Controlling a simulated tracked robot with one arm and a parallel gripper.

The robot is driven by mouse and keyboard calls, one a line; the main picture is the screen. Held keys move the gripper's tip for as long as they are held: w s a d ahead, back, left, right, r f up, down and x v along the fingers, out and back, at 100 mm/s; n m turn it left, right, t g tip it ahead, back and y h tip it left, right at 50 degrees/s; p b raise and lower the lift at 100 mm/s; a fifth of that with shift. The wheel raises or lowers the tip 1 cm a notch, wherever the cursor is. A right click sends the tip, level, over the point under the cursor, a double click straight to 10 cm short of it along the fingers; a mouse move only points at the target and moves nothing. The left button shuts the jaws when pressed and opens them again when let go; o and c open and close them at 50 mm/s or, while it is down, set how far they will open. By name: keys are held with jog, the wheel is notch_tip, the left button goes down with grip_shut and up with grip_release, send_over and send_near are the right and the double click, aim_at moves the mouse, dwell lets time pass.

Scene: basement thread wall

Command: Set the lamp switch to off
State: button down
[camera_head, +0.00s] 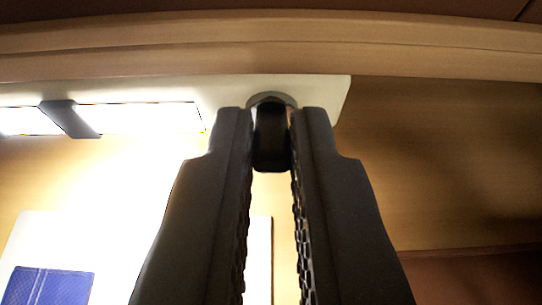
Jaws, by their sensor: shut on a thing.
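The lamp switch (271,150) is a small dark knob on a pale mounting plate (325,95) under a wooden ledge. My gripper (271,125) has its two dark fingertips on either side of the knob and is shut on it. The fingers hide part of the plate and of the wall below. The lamp (150,117) glows bright white at the left, with a dark bracket (70,119) across it. The knob's setting cannot be read from this view.
A wooden ledge (420,50) runs across the top, close above the fingertips. A pale sheet with a blue patterned item (48,285) is at the lower left. The wooden panel (430,160) to the right is bare and in shadow.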

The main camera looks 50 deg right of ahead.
jog(key=shift+s+a+f+t+h+b, duration=0.1)
jog(key=shift+a+f+t+h+b, duration=0.05)
jog(key=shift+f+t+h+b, duration=0.85)
jog(key=shift+s+a+f+t+h+b, duration=0.1)
jog(key=shift+f+t+h+b, duration=0.45)
jog(key=shift+t+h+b, duration=0.75)
jog(key=shift+h, duration=0.3)
jog(key=c, duration=1.5)
grip_release()
jog(key=shift+r, duration=0.1)
